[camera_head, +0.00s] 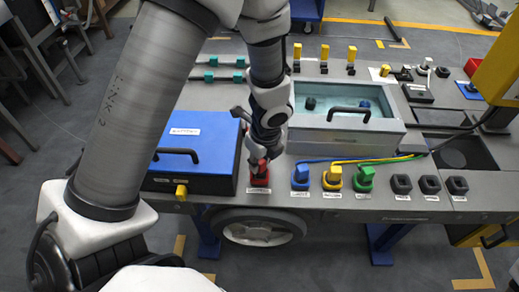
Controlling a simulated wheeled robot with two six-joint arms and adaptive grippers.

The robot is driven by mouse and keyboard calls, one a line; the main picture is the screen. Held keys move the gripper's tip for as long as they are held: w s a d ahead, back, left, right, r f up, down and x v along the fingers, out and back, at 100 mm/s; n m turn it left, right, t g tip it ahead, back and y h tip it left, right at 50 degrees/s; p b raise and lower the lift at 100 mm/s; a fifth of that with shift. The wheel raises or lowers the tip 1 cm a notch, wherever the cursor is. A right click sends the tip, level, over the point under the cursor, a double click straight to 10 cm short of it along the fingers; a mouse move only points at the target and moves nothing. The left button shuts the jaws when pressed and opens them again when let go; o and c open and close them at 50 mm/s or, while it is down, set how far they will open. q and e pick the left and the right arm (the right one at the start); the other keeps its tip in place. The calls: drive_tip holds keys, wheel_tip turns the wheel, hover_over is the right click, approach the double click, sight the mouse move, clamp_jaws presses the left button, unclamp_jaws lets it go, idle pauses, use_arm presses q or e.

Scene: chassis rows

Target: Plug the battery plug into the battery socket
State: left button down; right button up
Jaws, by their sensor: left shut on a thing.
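My left gripper (259,160) points down at the front edge of the grey bench and is shut on a red plug (260,177). The red plug is upright at a red-and-black fitting behind a small white label. The gripper hides its top, and I cannot tell whether it is fully seated. The labels are too small to read, so I cannot confirm which socket is the battery one. My right gripper is out of view.
A blue lidded box (207,140) stands close left of the gripper. A grey tray (350,143) is behind right. Blue (301,174), yellow (333,176) and green (364,177) connectors with cables stand to the right, then black sockets (429,184).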

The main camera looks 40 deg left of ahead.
use_arm(q)
drive_tip(key=shift+f+b, duration=0.7)
drive_tip(key=shift+f, duration=0.2)
drive_tip(key=c, duration=0.9)
unclamp_jaws()
wheel_tip(320, 180, up, 12)
drive_tip(key=d, duration=0.1)
drive_tip(key=shift+s+d, duration=0.2)
drive_tip(key=shift+d, duration=0.15)
